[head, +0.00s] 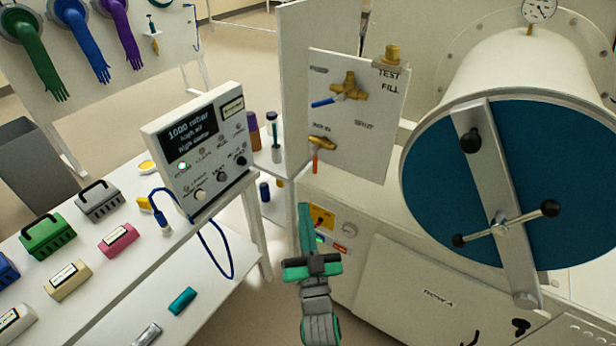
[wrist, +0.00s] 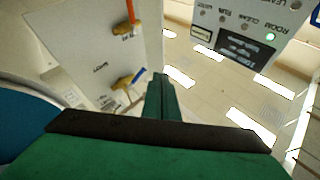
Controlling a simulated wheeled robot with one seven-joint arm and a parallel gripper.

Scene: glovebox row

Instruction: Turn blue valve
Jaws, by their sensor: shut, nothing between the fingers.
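The blue valve is a brass body (head: 350,86) with a blue lever (head: 326,102), on the upper part of a white upright panel (head: 370,140) in the head view. The lever points left and slightly down. The wrist view sees the panel upside down, with the brass valve body (wrist: 127,79) left of my fingers. A second brass valve (head: 322,143) with an orange-red lever (head: 315,162) pointing down sits below it; that lever also shows in the wrist view (wrist: 131,12). My gripper (head: 304,207) is shut and empty, below the panel and apart from both valves.
Right of the panel is a large chamber with a blue round door (head: 430,180) and a crossed handle bar (head: 505,228). A control box (head: 200,145) stands on the white table at left, with a blue cable (head: 225,250) hanging down. Open space lies between table and cabinet.

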